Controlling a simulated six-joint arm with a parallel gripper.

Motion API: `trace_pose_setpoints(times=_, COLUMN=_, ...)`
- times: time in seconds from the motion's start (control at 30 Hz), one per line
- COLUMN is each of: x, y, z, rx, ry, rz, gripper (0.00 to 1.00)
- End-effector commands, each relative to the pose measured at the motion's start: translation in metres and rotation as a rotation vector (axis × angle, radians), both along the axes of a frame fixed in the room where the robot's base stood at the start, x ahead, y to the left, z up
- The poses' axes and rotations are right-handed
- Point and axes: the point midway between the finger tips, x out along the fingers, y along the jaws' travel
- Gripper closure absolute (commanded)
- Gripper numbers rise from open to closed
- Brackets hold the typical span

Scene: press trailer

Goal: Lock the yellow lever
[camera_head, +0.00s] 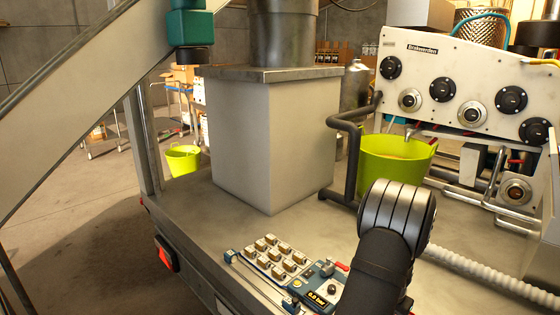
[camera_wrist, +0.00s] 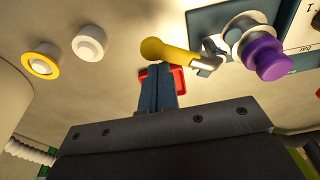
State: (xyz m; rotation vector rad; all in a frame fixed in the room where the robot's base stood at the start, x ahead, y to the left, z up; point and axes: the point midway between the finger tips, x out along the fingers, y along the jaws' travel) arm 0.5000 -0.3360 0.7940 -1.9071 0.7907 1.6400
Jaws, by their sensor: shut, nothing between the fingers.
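The yellow lever (camera_wrist: 168,54) shows in the wrist view, above the middle. It has a rounded yellow knob at its left end and a metal shaft at its right end, beside a grey-blue plate (camera_wrist: 222,22). My gripper (camera_wrist: 158,70) is shut and empty, with its dark blue fingertips just below the knob. I cannot tell whether they touch it. In the head view I cannot make out the lever or the fingertips; my dark arm covers part of the scene there.
In the wrist view, a purple knob (camera_wrist: 266,60) sits right of the lever, a red part (camera_wrist: 178,78) behind the fingers, and two round fittings (camera_wrist: 90,42) at left. In the head view, a white valve panel (camera_head: 462,75) and green bucket (camera_head: 398,158) stand beyond my arm.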

Motion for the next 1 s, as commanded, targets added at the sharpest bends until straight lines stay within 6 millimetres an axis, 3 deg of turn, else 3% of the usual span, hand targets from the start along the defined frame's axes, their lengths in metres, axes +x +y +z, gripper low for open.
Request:
trace_pose_setpoints(times=0.1, x=-0.005, y=0.008, z=0.000, rx=0.001, ry=0.001, rz=0.001, gripper=1.00)
trace_pose_setpoints(times=0.47, x=-0.006, y=0.010, z=0.000, rx=0.001, ry=0.001, rz=0.001, gripper=1.00)
trace_pose_setpoints(times=0.8, x=-0.011, y=0.035, z=-0.001, rx=0.001, ry=0.002, rz=0.003, gripper=1.00)
trace_pose_setpoints(times=1.0, x=-0.011, y=0.037, z=-0.001, rx=0.001, ry=0.001, rz=0.001, gripper=1.00)
